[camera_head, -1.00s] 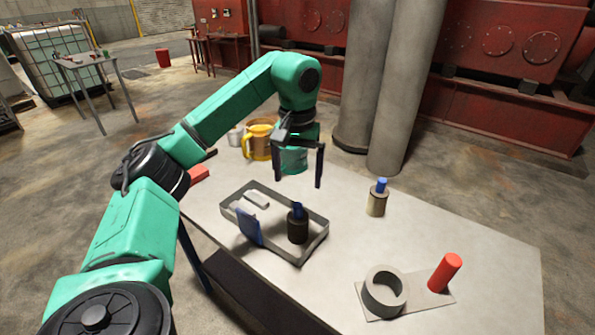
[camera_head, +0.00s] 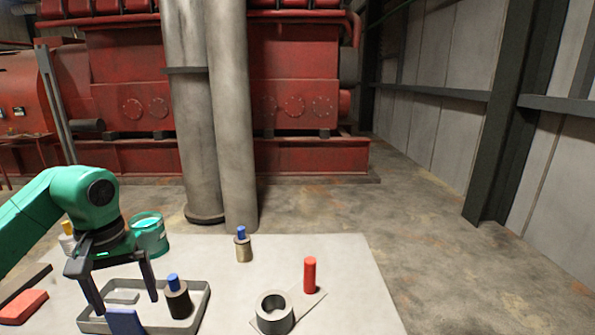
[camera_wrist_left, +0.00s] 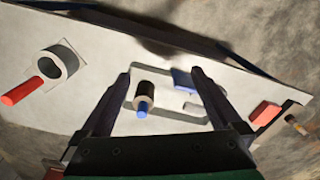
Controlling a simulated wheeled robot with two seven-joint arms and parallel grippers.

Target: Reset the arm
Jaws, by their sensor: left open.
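My left gripper (camera_head: 127,305) hangs with its fingers pointing down over the tray area at the lower left of the head view. Its fingers are apart, with nothing between them. In the left wrist view the two fingers (camera_wrist_left: 161,72) are spread wide. A dark cylinder with a blue top (camera_head: 177,298) stands in the grey tray (camera_head: 205,305); it also shows in the left wrist view (camera_wrist_left: 145,93). A blue block (camera_head: 125,322) is at the tray's near side. My right gripper is in neither view.
On the table (camera_head: 345,255) stand a teal container (camera_head: 150,235), a tan cylinder with blue top (camera_head: 243,249), a grey ring (camera_head: 274,314) and a red cylinder (camera_head: 310,275). A red block (camera_head: 24,306) lies left. Floor at right is clear.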

